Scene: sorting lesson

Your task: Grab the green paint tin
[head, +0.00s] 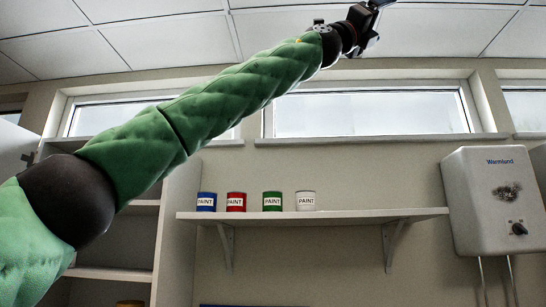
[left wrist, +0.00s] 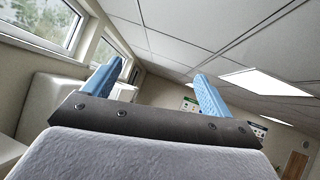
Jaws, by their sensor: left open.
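The green paint tin (head: 272,201) stands upright on the wall shelf (head: 340,214) in the head view. It is third from the left in a row of tins. My left arm reaches up across the head view, and my left gripper (head: 372,12) is high near the ceiling, above and to the right of the tin and well apart from it. In the left wrist view my left gripper (left wrist: 158,82) has its two blue fingers spread with nothing between them. The tin does not show in the left wrist view. My right gripper is not in view.
A blue tin (head: 206,202) and a red tin (head: 236,202) stand left of the green one, a white tin (head: 305,201) right of it. The shelf's right part is bare. A white water heater (head: 492,200) hangs at the right; an open cupboard (head: 175,235) stands at the left.

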